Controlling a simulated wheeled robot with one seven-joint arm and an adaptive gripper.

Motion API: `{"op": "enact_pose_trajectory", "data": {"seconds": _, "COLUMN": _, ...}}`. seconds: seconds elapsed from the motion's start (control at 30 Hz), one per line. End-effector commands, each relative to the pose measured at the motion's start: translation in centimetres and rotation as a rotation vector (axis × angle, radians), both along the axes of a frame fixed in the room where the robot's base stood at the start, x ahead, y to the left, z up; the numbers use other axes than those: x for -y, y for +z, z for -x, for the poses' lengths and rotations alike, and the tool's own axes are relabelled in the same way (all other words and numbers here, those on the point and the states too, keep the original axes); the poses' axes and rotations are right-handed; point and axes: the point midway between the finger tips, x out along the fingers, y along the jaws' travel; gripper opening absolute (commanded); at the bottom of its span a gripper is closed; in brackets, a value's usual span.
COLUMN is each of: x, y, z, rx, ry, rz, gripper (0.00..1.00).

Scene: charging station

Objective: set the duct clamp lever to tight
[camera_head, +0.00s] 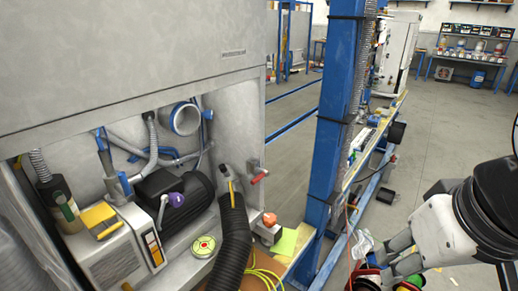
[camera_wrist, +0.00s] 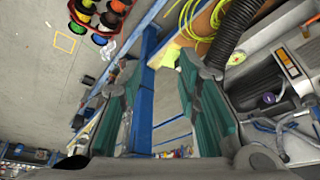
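A black corrugated duct (camera_head: 234,240) rises in the middle of the head view, with a narrow yellow lever (camera_head: 231,190) at its upper end. A red-handled lever (camera_head: 259,177) sits on the cabinet wall to its right. A short round duct with a blue rim (camera_head: 185,119) opens higher up. I cannot tell for certain which lever is the duct clamp's. My gripper (camera_head: 385,255) is at the lower right, well apart from them. In the wrist view my gripper (camera_wrist: 155,80) is open and empty, its teal-padded fingers wide apart. The black duct (camera_wrist: 240,30) shows there at the upper right.
A blue post (camera_head: 340,110) stands between my gripper and the cabinet (camera_head: 130,50). A purple knob (camera_head: 176,199), a black motor (camera_head: 190,185) and a yellow-handled unit (camera_head: 100,217) fill the recess. Coloured spools (camera_wrist: 95,18) lie near my gripper. Yellow cable lies by the duct.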

Motion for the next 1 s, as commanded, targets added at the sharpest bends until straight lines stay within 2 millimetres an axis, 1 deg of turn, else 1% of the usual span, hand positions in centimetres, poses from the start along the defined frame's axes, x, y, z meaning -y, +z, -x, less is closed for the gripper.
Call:
{"op": "enact_pose_trajectory", "data": {"seconds": 0.23, "x": 0.0, "y": 0.0, "z": 0.0, "rx": 0.000, "ry": 0.000, "rz": 0.000, "gripper": 0.31}}
{"op": "enact_pose_trajectory", "data": {"seconds": 0.27, "x": 0.0, "y": 0.0, "z": 0.0, "rx": 0.000, "ry": 0.000, "rz": 0.000, "gripper": 0.35}}
{"op": "enact_pose_trajectory", "data": {"seconds": 0.3, "x": 0.0, "y": 0.0, "z": 0.0, "rx": -0.001, "ry": -0.001, "rz": -0.001, "gripper": 0.44}}
{"op": "enact_pose_trajectory", "data": {"seconds": 0.37, "x": -0.2, "y": -0.2, "z": -0.2, "rx": -0.011, "ry": -0.007, "rz": -0.011, "gripper": 0.58}}
{"op": "enact_pose_trajectory", "data": {"seconds": 0.4, "x": -0.5, "y": -0.3, "z": -0.4, "rx": -0.024, "ry": -0.014, "rz": -0.026, "gripper": 0.67}}
{"op": "enact_pose_trajectory", "data": {"seconds": 0.47, "x": -1.1, "y": -0.8, "z": -0.9, "rx": -0.054, "ry": -0.032, "rz": -0.060, "gripper": 0.81}}
{"op": "enact_pose_trajectory", "data": {"seconds": 0.5, "x": -1.7, "y": -1.1, "z": -1.4, "rx": -0.081, "ry": -0.049, "rz": -0.094, "gripper": 0.90}}
{"op": "enact_pose_trajectory", "data": {"seconds": 0.53, "x": -2.2, "y": -1.4, "z": -1.8, "rx": -0.105, "ry": -0.065, "rz": -0.122, "gripper": 0.93}}
{"op": "enact_pose_trajectory", "data": {"seconds": 0.67, "x": -5.0, "y": -2.9, "z": -4.2, "rx": -0.228, "ry": -0.151, "rz": -0.277, "gripper": 0.93}}
{"op": "enact_pose_trajectory", "data": {"seconds": 0.77, "x": -7.1, "y": -4.0, "z": -6.3, "rx": -0.322, "ry": -0.228, "rz": -0.405, "gripper": 0.93}}
{"op": "enact_pose_trajectory", "data": {"seconds": 0.87, "x": -9.1, "y": -4.9, "z": -8.7, "rx": -0.414, "ry": -0.307, "rz": -0.534, "gripper": 0.93}}
{"op": "enact_pose_trajectory", "data": {"seconds": 1.0, "x": -11.5, "y": -6.3, "z": -12.6, "rx": -0.534, "ry": -0.428, "rz": -0.718, "gripper": 0.93}}
